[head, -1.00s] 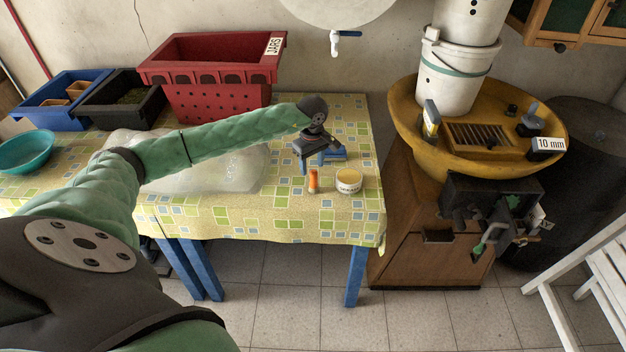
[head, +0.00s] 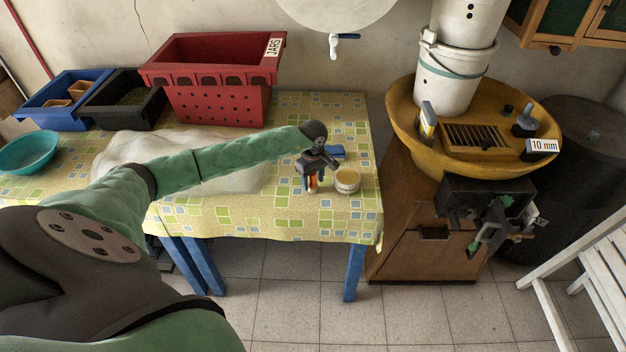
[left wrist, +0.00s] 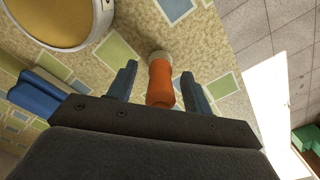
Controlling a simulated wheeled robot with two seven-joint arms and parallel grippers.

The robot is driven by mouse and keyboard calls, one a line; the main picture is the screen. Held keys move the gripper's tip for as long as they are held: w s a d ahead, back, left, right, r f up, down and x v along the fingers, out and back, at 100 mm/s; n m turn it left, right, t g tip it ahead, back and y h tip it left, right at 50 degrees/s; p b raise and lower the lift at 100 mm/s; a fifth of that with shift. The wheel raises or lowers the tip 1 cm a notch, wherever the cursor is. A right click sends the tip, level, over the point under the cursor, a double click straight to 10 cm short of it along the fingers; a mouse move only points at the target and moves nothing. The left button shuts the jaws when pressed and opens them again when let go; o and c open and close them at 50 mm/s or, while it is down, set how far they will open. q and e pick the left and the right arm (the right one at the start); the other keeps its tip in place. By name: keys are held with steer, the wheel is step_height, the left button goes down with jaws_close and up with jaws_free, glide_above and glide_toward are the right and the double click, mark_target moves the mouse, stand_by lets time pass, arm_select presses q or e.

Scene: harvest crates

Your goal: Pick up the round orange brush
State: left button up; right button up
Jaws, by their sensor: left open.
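The orange brush (head: 311,184) stands on the patterned tablecloth near the right end of the table, mostly hidden by my left gripper in the head view. In the left wrist view the brush (left wrist: 161,84) shows as a short orange cylinder with a pale end. My left gripper (head: 313,187) is open and comes down over the brush. In the left wrist view, the two blue-grey fingers of my left gripper (left wrist: 159,73) lie on either side of the brush, with small gaps visible.
A pale round tub (head: 347,187) stands close to the right of the brush. A blue object (head: 337,152) lies behind. A red crate (head: 215,74), a black crate (head: 121,111) and a blue crate (head: 64,117) line the back. The cloth in front is clear.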

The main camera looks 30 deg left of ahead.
arm_select(q)
steer(key=shift+f, duration=0.2)
arm_select(e)
steer(key=shift+s+d+f, duration=0.1)
steer(key=shift+f, duration=0.05)
arm_select(q)
steer(key=c, duration=1.1)
arm_select(e)
steer(key=shift+d, duration=0.1)
